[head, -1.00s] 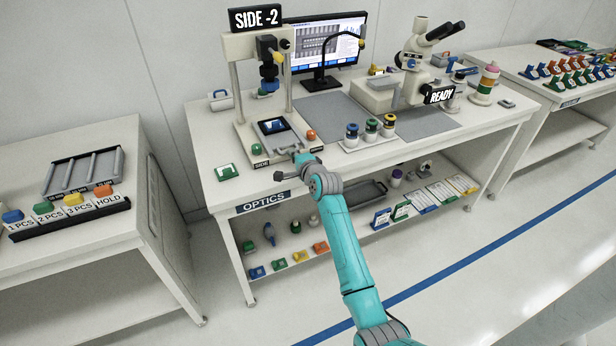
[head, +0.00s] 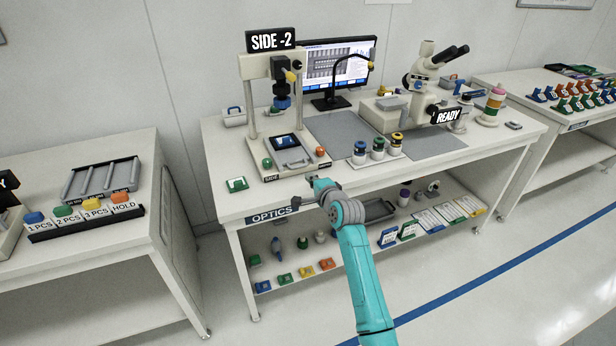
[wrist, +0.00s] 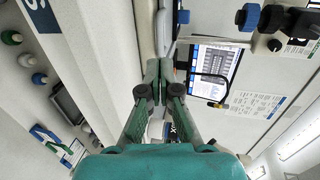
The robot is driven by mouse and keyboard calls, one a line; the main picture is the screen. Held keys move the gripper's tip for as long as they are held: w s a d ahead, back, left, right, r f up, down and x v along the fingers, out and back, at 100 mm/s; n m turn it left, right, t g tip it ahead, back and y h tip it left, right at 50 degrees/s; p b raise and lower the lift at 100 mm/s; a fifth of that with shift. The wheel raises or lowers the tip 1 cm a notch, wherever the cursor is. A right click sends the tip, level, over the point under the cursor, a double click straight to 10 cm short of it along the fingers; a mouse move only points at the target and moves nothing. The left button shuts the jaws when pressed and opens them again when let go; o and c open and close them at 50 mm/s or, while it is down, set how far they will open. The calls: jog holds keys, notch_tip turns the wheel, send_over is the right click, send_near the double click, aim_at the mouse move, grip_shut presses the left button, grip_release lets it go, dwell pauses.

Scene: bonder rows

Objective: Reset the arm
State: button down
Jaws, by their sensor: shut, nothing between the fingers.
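My teal arm (head: 358,265) reaches up from the bottom of the head view. My gripper (head: 297,203) is small and partly unclear there, by the front edge of the optics bench (head: 225,200), below the side-view station (head: 262,160). In the wrist view, my gripper (wrist: 159,68) has its two dark green fingers together, with nothing between them. The bench edge runs close beside the fingers in that view; I cannot tell the gap.
The station carries a "SIDE -2" sign (head: 271,40). A rack of capped bottles (head: 377,152) and a microscope (head: 428,75) stand to its right. The lower shelf holds coloured blocks and cards. A side table (head: 100,245) stands at left. The floor in front is clear.

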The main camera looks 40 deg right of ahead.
jog(key=v, duration=0.6)
jog(key=shift+s, duration=0.25)
jog(key=shift+a, duration=0.1)
jog(key=s+a+f+n, duration=0.3)
jog(key=s+a+f, duration=0.25)
jog(key=s, duration=0.25)
jog(key=s+a+f+n+y, duration=0.1)
jog(key=s+a+f+n, duration=0.25)
jog(key=s+a, duration=0.35)
jog(key=s+a+f+n, duration=0.2)
jog(key=s+a+f, duration=0.35)
jog(key=s, duration=0.25)
jog(key=s+a+r+n+y, duration=0.1)
jog(key=s+a+r+n, duration=0.2)
jog(key=s, duration=0.6)
jog(key=s+a+r+n+y, duration=0.1)
jog(key=s+a+r+n, duration=0.2)
jog(key=s, duration=0.6)
jog(key=s+a+r+n+y, duration=0.1)
jog(key=s+a+r+n, duration=0.2)
jog(key=s+n, duration=0.3)
jog(key=v, duration=0.4)
jog(key=shift+a+r, duration=0.15)
jog(key=shift+a, duration=0.2)
